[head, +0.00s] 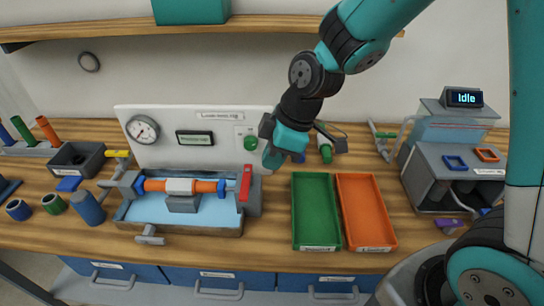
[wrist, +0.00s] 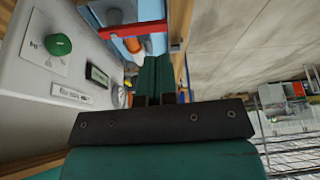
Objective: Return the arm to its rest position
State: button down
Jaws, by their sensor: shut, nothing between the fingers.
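My gripper (head: 271,157) hangs above the workbench in the head view, in front of the white panel's right end. Its teal fingers are together with nothing between them. In the wrist view the shut fingers (wrist: 158,75) point up the picture, alongside the white panel (wrist: 45,60). My arm comes down from the upper right of the head view. The gripper looks apart from the bench top and from the red handle (head: 246,183) to its lower left, though the exact gap is hard to judge.
The skid's blue tray (head: 178,222) with an orange pipe (head: 207,187) lies left of my gripper. A green tray (head: 297,215) and an orange tray (head: 368,205) lie to the lower right. A grey unit (head: 425,185) stands far right. A shelf (head: 270,24) runs above.

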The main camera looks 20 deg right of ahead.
jog(key=s+r+m+g, duration=0.1)
jog(key=s+r+m, duration=0.6)
jog(key=s, duration=0.9)
notch_tip(320, 180, up, 3)
jog(key=shift+s+a+r, duration=0.1)
jog(key=shift+s+a, duration=0.2)
jog(key=shift+a, duration=0.1)
